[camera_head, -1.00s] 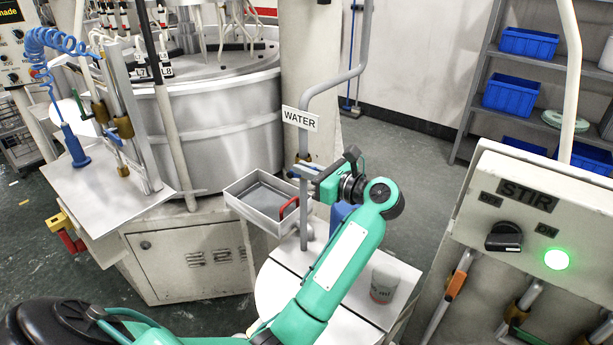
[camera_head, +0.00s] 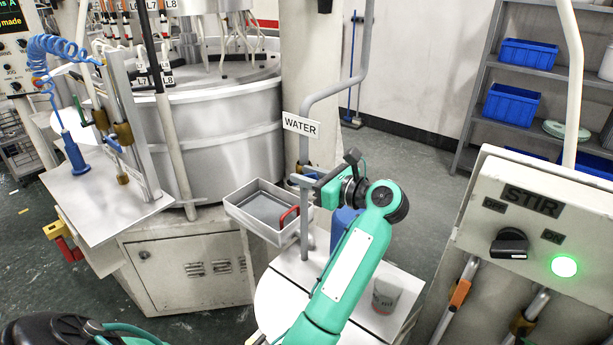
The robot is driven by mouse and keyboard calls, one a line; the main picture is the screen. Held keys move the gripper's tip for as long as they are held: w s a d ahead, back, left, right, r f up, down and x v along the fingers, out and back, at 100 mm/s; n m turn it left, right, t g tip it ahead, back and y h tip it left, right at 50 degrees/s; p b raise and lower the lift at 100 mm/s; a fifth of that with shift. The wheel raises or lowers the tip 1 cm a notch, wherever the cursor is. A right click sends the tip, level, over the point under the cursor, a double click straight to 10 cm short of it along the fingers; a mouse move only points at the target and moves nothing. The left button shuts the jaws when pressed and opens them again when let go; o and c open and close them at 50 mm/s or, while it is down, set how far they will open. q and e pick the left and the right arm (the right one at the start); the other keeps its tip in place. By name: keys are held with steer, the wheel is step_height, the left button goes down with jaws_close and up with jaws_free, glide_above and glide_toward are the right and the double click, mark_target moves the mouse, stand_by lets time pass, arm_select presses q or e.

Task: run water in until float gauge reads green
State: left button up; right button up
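The grey water pipe (camera_head: 305,215) carries a WATER sign (camera_head: 300,124) and rises beside the tray. A short crosspiece (camera_head: 300,180) sits on the pipe below the sign. A grey tray (camera_head: 240,212) with a red handle (camera_head: 289,215) stands just left of the pipe. I cannot make out a float gauge or running water. My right gripper is not in view.
A blue container (camera_head: 342,222) is partly hidden behind my arm. A clear cup (camera_head: 385,296) stands on the white stand (camera_head: 402,280). The STIR panel (camera_head: 530,200) at right has a black knob and a lit green lamp (camera_head: 564,266). A large round machine (camera_head: 220,135) stands behind.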

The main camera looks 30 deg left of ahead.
arm_select(q)
steer(key=d+b, duration=0.3)
steer(key=d, duration=0.4)
steer(key=shift+s+r, duration=0.25)
steer(key=shift+r, duration=0.1)
